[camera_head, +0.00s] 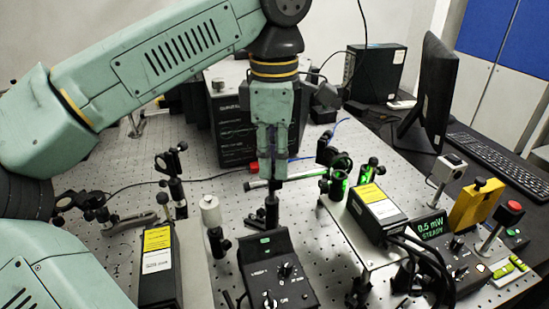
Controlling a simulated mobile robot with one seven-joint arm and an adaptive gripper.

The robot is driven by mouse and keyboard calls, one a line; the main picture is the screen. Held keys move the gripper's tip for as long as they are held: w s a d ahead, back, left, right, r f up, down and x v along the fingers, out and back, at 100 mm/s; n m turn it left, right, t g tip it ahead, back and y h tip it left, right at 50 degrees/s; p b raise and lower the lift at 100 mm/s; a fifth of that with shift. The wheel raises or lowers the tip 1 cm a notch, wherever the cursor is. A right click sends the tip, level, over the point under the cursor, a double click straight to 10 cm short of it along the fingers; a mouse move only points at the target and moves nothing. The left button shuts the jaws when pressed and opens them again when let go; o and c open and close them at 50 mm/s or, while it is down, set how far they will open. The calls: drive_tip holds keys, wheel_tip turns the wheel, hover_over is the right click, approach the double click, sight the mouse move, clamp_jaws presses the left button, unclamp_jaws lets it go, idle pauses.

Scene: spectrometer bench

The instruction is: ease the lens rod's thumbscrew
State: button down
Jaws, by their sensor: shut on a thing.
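My gripper (272,178) points straight down near the middle of the bench, its fingers closed at the top of a short black post (271,212). It is shut on a small part there, which appears to be the lens rod's thumbscrew. The fingers hide most of that part, so its shape and turn cannot be made out. The post stands upright just behind a black control box (277,272) with knobs and a green-lit button.
A power display (431,227) reads 0.5 mW STEADY. Optic mounts (339,182) with green glow stand to the right, beside a yellow-labelled black box (376,205). A white cylinder (210,213) and another labelled box (159,265) stand left.

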drive_tip(key=n, duration=0.4)
drive_tip(key=shift+n, duration=0.3)
drive_tip(key=n, duration=0.3)
drive_tip(key=shift+n+b, duration=0.3)
drive_tip(key=shift+b, duration=0.1)
drive_tip(key=n, duration=0.3)
drive_tip(key=shift+n, duration=2.1)
drive_tip(key=c, duration=1.6)
unclamp_jaws()
